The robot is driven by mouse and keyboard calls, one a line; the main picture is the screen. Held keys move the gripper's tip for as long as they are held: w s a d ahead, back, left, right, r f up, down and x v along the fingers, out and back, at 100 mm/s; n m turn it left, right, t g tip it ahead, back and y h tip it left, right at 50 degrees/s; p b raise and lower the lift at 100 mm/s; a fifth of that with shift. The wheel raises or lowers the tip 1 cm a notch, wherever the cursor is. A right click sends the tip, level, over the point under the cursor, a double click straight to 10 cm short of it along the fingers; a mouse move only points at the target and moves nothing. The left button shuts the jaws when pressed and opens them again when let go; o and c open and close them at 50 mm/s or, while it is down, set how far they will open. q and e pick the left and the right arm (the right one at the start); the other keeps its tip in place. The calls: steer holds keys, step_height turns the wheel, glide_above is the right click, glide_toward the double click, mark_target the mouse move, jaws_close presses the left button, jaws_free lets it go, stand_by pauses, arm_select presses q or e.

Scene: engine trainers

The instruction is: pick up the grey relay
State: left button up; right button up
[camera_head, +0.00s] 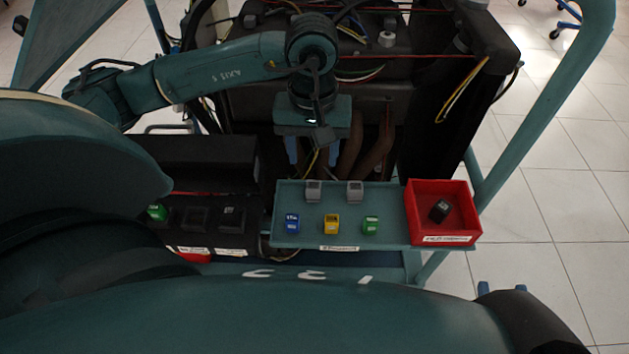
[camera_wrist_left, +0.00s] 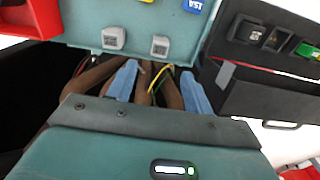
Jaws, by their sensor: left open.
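Two grey relays stand at the far edge of the teal tray (camera_head: 300,238): the left one (camera_head: 313,190) and the right one (camera_head: 355,190). In the left wrist view they appear in reverse order, the left one (camera_wrist_left: 160,46) and the right one (camera_wrist_left: 114,38). My left gripper (camera_head: 313,155) is open and empty, pointing down just beyond the tray's far edge. In the left wrist view its blue fingers (camera_wrist_left: 160,69) are apart, with the left grey relay just ahead of the gap. My right gripper (camera_head: 502,288) shows at the lower right, its blue fingertips apart.
Blue (camera_head: 292,224), yellow (camera_head: 331,224) and green (camera_head: 371,225) relays stand in the tray's near row. A red bin (camera_head: 473,215) holding a black relay (camera_head: 439,210) is at the tray's right. A black fuse box (camera_head: 240,243) lies left; engine hoses are behind.

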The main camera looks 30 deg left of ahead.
arm_select(q)
step_height(320, 180, down, 4)
steer(key=shift+r+b, duration=0.15)
steer(key=shift+b, duration=0.15)
steer(key=shift+s+d+f+b, duration=0.15)
steer(key=shift+f+b, duration=0.55)
steer(key=shift+f, duration=2)
arm_select(e)
steer(key=shift+a+n+t+y, duration=0.45)
steer(key=shift+n+t+y, duration=0.05)
steer(key=shift+t+y, duration=0.2)
arm_select(q)
steer(key=shift+c, duration=0.2)
steer(key=c, duration=1)
